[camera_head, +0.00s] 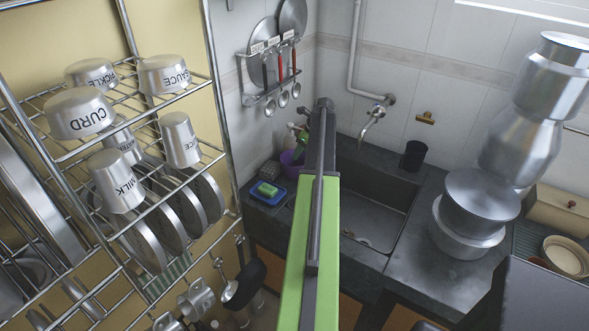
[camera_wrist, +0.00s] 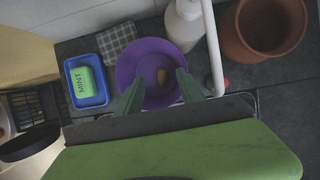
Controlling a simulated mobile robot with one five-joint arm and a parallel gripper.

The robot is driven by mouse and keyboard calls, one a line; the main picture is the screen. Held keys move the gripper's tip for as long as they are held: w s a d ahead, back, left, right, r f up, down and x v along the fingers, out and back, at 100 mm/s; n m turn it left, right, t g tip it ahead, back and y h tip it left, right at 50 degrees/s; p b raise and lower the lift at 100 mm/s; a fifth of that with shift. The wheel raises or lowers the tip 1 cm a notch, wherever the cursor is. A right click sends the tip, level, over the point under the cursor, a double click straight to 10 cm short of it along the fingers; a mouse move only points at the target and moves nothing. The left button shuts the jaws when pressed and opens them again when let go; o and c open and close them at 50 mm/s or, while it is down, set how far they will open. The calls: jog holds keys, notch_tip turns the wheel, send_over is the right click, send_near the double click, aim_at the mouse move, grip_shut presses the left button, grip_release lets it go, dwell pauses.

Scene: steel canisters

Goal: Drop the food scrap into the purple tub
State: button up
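The purple tub (camera_wrist: 140,54) stands on the dark counter in the wrist view. In the head view the tub (camera_head: 289,158) shows small beside the sink, left of my arm. My gripper (camera_wrist: 159,82) is over the near part of the tub, with its two dark green fingers spread apart and nothing clasped between them. My arm hides part of the counter in the head view.
A blue dish (camera_wrist: 87,102) with green MINT soap (camera_wrist: 83,86) is left of the tub, beside a checkered cloth (camera_wrist: 118,37). A white bottle (camera_wrist: 185,25), pale pipe and terracotta pot (camera_wrist: 262,28) stand right. The sink (camera_head: 372,190) is right of my arm.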

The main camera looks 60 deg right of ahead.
jog(key=p+v, duration=1.6)
jog(key=v, duration=0.1)
jog(key=shift+r, duration=0.25)
jog(key=shift+d, duration=0.1)
